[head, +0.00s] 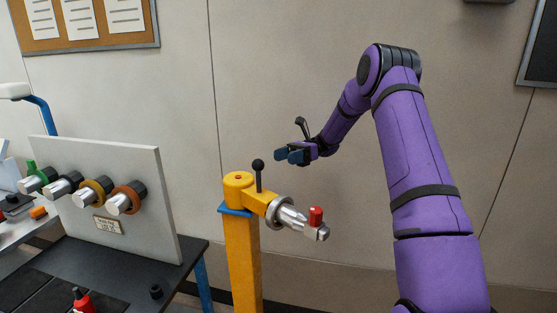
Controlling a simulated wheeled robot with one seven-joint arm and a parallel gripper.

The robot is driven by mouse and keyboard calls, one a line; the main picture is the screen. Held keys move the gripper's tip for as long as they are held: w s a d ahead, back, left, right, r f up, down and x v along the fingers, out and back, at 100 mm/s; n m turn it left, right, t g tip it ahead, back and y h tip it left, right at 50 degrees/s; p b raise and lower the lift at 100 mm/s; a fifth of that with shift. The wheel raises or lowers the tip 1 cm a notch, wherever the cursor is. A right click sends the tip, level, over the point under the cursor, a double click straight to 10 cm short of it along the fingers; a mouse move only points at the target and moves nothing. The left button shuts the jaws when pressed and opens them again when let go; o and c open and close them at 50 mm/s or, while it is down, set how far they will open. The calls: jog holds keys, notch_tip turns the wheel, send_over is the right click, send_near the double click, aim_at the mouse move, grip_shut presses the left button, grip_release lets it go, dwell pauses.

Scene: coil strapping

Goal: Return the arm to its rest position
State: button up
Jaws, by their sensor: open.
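My purple arm reaches up from the lower right, bends at the elbow and comes down to the left. My gripper (288,155) is at its end, with blue fingertips pointing left. It is open, and no object shows between its fingers. It is in the air, above and a little right of the yellow post (243,265) in the picture. The black ball-topped lever (258,175) on the post's head stands just left of and below the fingertips. How far apart they are in depth I cannot tell.
The post's head carries a silver spindle (291,215) with a red knob (316,215), pointing right. A grey panel (120,170) with several coloured-collared cylinders stands on the dark table (190,250) at left. A corkboard (85,40) hangs behind. Space above my gripper is clear.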

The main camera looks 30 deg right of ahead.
jog(key=shift+r, duration=0.1)
dwell(0.5)
jog(key=s+a+r+n+h, duration=0.4)
jog(key=s+a+r+h, duration=0.15)
jog(key=s, duration=0.35)
jog(key=s+a+r+n+h, duration=0.45)
jog(key=s+a+r, duration=0.2)
jog(key=s, duration=0.25)
jog(key=s+d+r+n+t+h, duration=0.1)
jog(key=s+n+t+h, duration=0.6)
jog(key=s, duration=1.4)
jog(key=r+n+t, duration=0.1)
jog(key=n, duration=0.1)
jog(key=shift+d+r+n+t+h, duration=0.2)
jog(key=shift+d+n+t+h, duration=0.1)
jog(key=shift+n+h, duration=0.1)
